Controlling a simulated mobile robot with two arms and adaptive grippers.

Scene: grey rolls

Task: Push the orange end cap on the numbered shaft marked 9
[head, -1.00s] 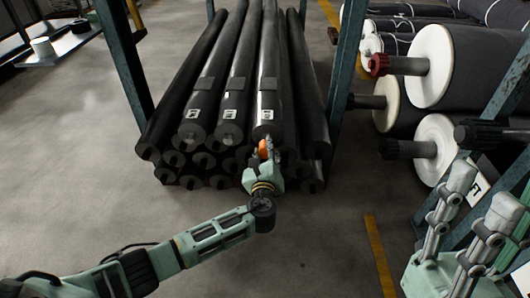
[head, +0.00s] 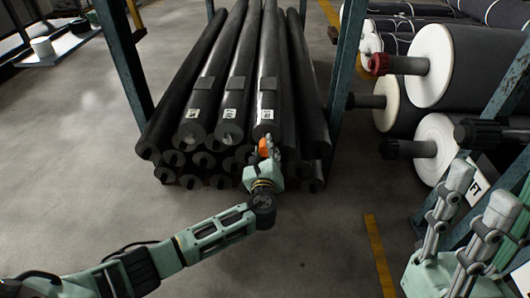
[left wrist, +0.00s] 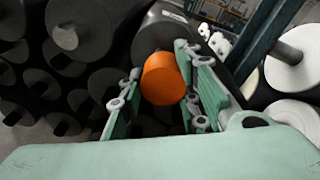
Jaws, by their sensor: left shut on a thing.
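The orange end cap (head: 263,148) is held between the fingers of my left gripper (head: 268,150), in front of the near ends of the dark shafts. In the left wrist view the cap (left wrist: 161,80) sits between the two green fingers, in front of a dark shaft end (left wrist: 158,38). I cannot tell whether cap and shaft touch. Three top shafts carry white labels: the left (head: 191,130), the middle (head: 229,128) and the right (head: 268,130), nearest the cap. Their numbers are too small to read surely. My right gripper (head: 482,188) is at the lower right, fingers apart, empty.
More dark shafts (head: 188,180) are stacked below, between blue-green rack posts (head: 126,58). Large rolls with white end discs (head: 430,66) and protruding spindles stand on the right. A low shelf (head: 62,57) is at upper left. The floor in front is clear.

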